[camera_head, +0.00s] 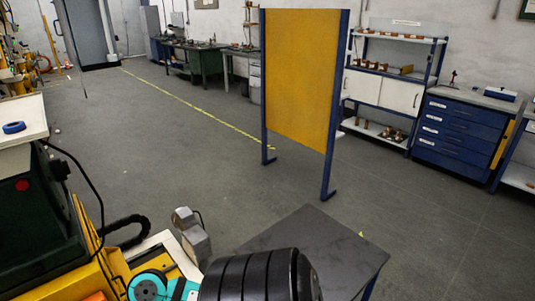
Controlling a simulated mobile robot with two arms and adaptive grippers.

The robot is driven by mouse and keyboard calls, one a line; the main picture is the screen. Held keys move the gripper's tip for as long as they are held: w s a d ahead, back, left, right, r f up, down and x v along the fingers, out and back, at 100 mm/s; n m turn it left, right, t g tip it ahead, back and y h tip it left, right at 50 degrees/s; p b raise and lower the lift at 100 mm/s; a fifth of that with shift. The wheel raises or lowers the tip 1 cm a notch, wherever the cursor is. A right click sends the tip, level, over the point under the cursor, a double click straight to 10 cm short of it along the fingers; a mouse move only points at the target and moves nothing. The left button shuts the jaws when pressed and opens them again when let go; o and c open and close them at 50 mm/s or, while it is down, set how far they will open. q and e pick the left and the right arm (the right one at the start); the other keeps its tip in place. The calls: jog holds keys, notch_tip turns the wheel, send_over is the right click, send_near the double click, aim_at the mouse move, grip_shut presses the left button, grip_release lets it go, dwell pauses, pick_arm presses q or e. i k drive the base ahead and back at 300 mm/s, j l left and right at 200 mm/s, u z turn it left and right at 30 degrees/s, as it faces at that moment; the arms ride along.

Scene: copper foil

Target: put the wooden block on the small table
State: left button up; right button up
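A low dark grey table (322,240) stands at the bottom centre, with a bare flat top as far as it shows. It may be the small table. A black ribbed round shape hides part of its near left side. I cannot make out the wooden block for certain. Small brown pieces (371,66) lie on the shelf unit at the back right, too small to identify. Neither my left nor my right gripper can be made out.
A yellow board (300,75) on blue legs stands behind the table. A green and yellow machine (40,210) fills the left side. Blue drawers (455,130) and the shelf unit (395,90) line the right wall. The grey floor (160,150) is open at centre left.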

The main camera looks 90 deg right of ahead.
aim_at(330, 239)
jog(key=k+l+z, duration=0.15)
jog(key=k, duration=0.2)
jog(key=k+l+z, duration=0.1)
jog(key=k, duration=0.3)
jog(key=k+l+z, duration=0.15)
jog(key=k, duration=0.2)
jog(key=k+l+z, duration=0.15)
jog(key=l, duration=0.75)
jog(key=k+l+z, duration=0.15)
jog(key=l, duration=0.75)
jog(key=l+z, duration=0.15)
jog(key=l, duration=1)
